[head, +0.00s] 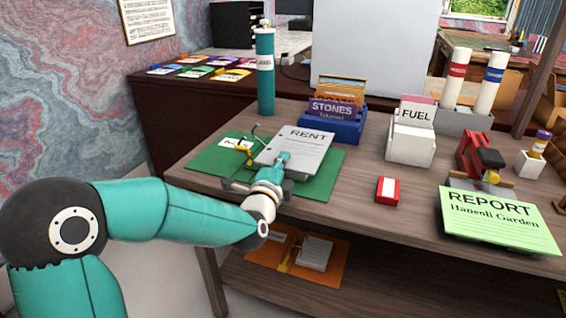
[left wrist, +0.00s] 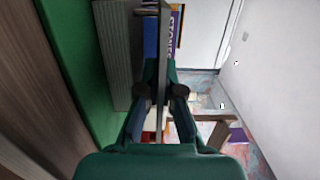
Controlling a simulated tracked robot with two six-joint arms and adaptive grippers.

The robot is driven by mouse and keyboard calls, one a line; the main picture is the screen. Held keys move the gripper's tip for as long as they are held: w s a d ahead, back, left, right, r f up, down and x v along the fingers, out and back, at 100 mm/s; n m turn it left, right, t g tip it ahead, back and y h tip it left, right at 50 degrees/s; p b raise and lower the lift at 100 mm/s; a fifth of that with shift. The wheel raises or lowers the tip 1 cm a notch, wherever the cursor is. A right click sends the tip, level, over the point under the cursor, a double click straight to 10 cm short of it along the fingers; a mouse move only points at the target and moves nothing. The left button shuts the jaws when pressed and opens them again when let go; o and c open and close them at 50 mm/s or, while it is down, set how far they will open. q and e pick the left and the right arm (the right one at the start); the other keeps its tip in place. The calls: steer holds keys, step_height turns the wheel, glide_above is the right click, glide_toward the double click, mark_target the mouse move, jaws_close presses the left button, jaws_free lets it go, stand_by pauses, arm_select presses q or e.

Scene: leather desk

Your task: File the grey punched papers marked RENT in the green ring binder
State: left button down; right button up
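The green ring binder (head: 325,182) lies spread open on the desk, a white label on its left part. A thin curved ring prong (head: 256,131) stands up beside the papers; the other rings are mostly hidden. The grey papers marked RENT (head: 305,142) are over the binder's middle and right part. My left gripper (head: 282,160) is at their front edge. In the left wrist view its fingers (left wrist: 161,95) are closed on both sides of a thin grey sheet stack. A thicker grey stack (left wrist: 118,55) lies beside it, over the green cover (left wrist: 70,75). My right gripper is not in view.
A blue STONES card box (head: 333,128), a white FUEL box (head: 409,145) and a teal cylinder (head: 265,75) stand behind. A red-and-white box (head: 388,190), a red device (head: 480,155) and a green REPORT sheet (head: 497,222) are to the right. Desk (head: 345,215) in front is clear.

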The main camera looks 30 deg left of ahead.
arm_select(q)
steer(key=shift+f+b, duration=0.5)
steer(key=shift+f, duration=0.1)
stand_by(0.3)
steer(key=c, duration=1.2)
jaws_free()
steer(key=shift+c, duration=0.2)
steer(key=shift+f, duration=0.15)
steer(key=shift+s+f+b, duration=0.1)
steer(key=shift+f+b, duration=0.3)
steer(key=shift+b, duration=0.05)
steer(key=shift+f, duration=0.1)
steer(key=shift+s+d, duration=0.1)
steer(key=shift+s, duration=0.1)
steer(key=shift+v, duration=0.8)
steer(key=shift+b+v, duration=0.4)
steer(key=shift+v, duration=1.5)
